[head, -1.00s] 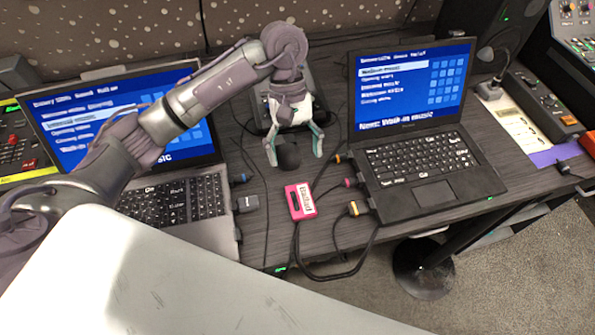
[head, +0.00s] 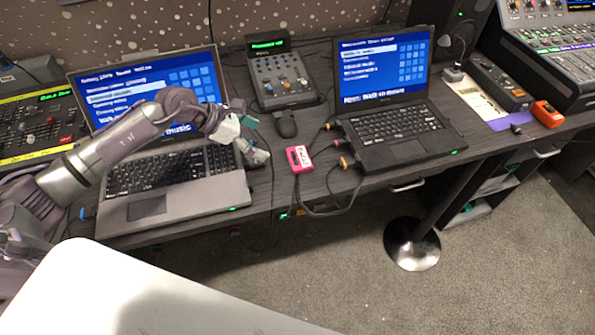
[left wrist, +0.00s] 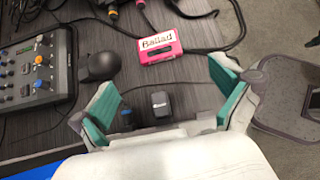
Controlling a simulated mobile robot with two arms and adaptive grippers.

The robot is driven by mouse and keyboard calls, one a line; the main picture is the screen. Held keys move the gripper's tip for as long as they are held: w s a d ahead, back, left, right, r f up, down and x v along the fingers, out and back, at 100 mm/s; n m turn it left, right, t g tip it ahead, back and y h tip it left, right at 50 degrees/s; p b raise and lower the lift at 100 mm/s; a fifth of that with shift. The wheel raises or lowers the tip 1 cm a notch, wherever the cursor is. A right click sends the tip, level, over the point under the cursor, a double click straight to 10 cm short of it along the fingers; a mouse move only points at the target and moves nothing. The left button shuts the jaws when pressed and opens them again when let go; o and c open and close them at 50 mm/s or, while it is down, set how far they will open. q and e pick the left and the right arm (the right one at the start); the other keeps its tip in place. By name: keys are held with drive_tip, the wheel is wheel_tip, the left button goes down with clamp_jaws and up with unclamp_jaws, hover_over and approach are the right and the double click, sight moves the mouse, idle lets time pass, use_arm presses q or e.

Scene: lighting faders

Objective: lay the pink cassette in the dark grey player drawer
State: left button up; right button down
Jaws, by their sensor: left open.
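The pink cassette (head: 299,159), with a white label reading "Ballad", lies on the dark wood desk between the two laptops; it also shows in the left wrist view (left wrist: 168,45). My left gripper (head: 261,138) is open and empty, to the left of the cassette and over the right edge of the left laptop. In the left wrist view its teal-padded fingers (left wrist: 168,93) are spread, with the cassette beyond them and apart from them. I cannot make out a dark grey player drawer in these frames. My right gripper is not in view.
A left laptop (head: 150,207) and a right laptop (head: 392,150) flank the cassette. A black mouse (head: 286,125) and a small mixer (head: 281,78) stand behind it. Cables (head: 325,208) run close by the cassette. An orange box (head: 547,113) sits at the right.

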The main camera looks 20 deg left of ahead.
use_arm(q)
drive_tip(key=b, duration=0.3)
approach(299, 157)
drive_tip(key=shift+x, duration=1.15)
drive_tip(key=shift+w+d+f, duration=0.1)
drive_tip(key=shift+w+d, duration=0.15)
drive_tip(key=shift+b+x, duration=0.4)
drive_tip(key=shift+x, duration=0.6)
drive_tip(key=b+x, duration=0.1)
drive_tip(key=x, duration=0.1)
drive_tip(key=shift+f, duration=0.45)
drive_tip(key=shift+w+d+f+b, duration=0.2)
drive_tip(key=shift+d+b, duration=0.05)
drive_tip(key=shift+b, duration=0.15)
drive_tip(key=shift+w+d+f, duration=0.1)
drive_tip(key=shift+d, duration=0.05)
drive_tip(key=c, duration=0.9)
drive_tip(key=shift+c, duration=0.5)
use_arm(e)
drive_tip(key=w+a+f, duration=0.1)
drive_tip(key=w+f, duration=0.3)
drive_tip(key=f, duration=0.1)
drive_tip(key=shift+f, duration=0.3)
